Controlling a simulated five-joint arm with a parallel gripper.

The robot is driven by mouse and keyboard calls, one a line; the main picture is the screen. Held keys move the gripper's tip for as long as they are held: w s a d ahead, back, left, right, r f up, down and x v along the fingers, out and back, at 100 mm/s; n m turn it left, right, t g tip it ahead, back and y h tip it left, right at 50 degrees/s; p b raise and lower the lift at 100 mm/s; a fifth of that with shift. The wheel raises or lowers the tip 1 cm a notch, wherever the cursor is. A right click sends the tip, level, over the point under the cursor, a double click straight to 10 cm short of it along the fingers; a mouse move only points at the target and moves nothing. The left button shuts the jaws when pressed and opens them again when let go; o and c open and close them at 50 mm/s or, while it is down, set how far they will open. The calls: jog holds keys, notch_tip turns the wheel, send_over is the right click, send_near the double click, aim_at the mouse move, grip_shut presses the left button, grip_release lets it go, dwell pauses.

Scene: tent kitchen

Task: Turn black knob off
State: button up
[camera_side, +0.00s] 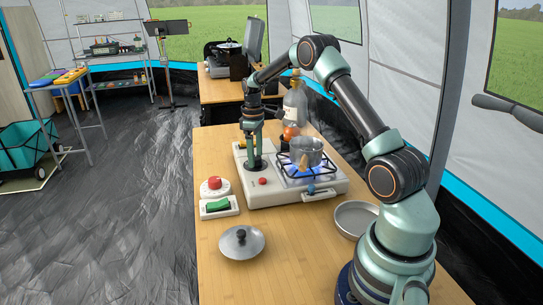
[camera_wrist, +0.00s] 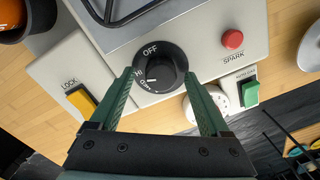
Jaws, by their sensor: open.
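The black knob (camera_wrist: 163,67) sits on the top panel of the camp stove (camera_side: 233,190). In the wrist view its dial shows OFF at the top and HI at the left edge; I cannot tell exactly where its pointer is set. My gripper (camera_wrist: 159,76) is open, with one green finger on each side of the knob; I cannot tell whether they touch it. In the side view my gripper (camera_side: 255,165) points down over the stove's left part and largely hides the knob. Blue flame (camera_side: 295,172) burns under a metal pot (camera_side: 306,151).
A red spark button (camera_wrist: 232,39) and a yellow lock switch (camera_wrist: 82,101) flank the knob. A red timer (camera_side: 214,185) and green switch (camera_side: 218,205) stand left of the stove. A lid (camera_side: 242,242), a pan (camera_side: 352,218) and a bottle (camera_side: 295,105) share the table.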

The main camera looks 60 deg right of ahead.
jog(key=shift+f, duration=0.15)
grip_shut()
jog(key=shift+m, duration=0.4)
jog(key=m, duration=0.2)
jog(key=shift+m, duration=0.4)
jog(key=m, duration=0.3)
jog(key=shift+d+m, duration=0.15)
jog(key=shift+m, duration=0.25)
jog(key=m, duration=0.6)
jog(key=shift+m+t, duration=0.3)
jog(key=shift+t, duration=0.1)
